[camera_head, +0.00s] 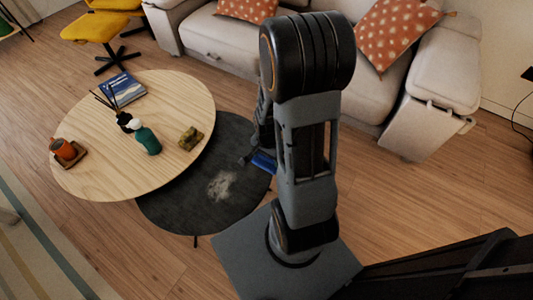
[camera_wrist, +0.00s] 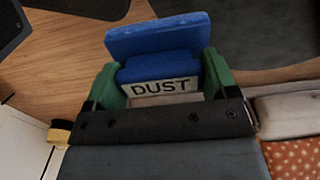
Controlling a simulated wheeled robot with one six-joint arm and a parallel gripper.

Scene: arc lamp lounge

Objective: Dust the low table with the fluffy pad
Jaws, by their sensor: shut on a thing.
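A blue pad (camera_wrist: 160,38) with a white label reading "DUST" sits between the green fingers of my gripper (camera_wrist: 163,75), which is shut on it. In the head view, the blue pad (camera_head: 263,162) shows partly beside my arm, over the right side of the dark round low table (camera_head: 165,205). My gripper is mostly hidden behind my arm there. A pale dust patch (camera_head: 221,185) lies on the dark table, left of and nearer than the pad. Whether the pad touches the tabletop I cannot tell.
A higher wooden oval table (camera_head: 95,175) overlaps the dark one at left. It bears a blue book (camera_head: 122,90), a green vase (camera_head: 148,142), an orange cup (camera_head: 64,149) and a small mossy block (camera_head: 190,137). A beige sofa (camera_head: 215,45) stands behind; wooden floor is clear at right.

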